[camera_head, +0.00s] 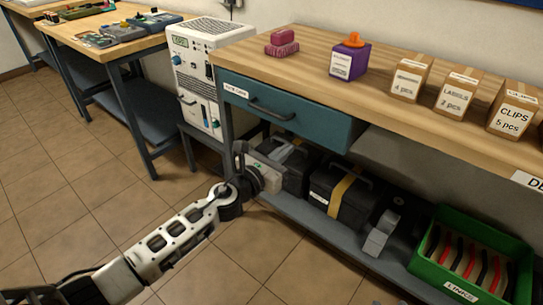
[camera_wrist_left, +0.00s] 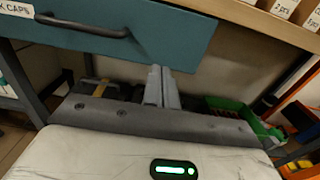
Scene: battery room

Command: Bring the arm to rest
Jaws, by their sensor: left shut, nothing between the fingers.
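My left arm reaches in from the lower left in the head view. Its gripper (camera_head: 285,152) is in front of the workbench, just below the blue drawer (camera_head: 283,112), near the dark cases on the lower shelf. In the left wrist view the two grey fingers (camera_wrist_left: 161,88) are together, with nothing between them. They point toward the space under the drawer (camera_wrist_left: 150,30). I cannot tell whether they touch anything. My right gripper is not in view.
The wooden bench top (camera_head: 300,70) holds a purple box (camera_head: 345,65) and several cartons. Black cases (camera_head: 340,200) and a green bin (camera_head: 470,255) of links sit on the lower shelf. A white power unit (camera_head: 197,85) stands left of the drawer. The tiled floor (camera_head: 70,210) at left is clear.

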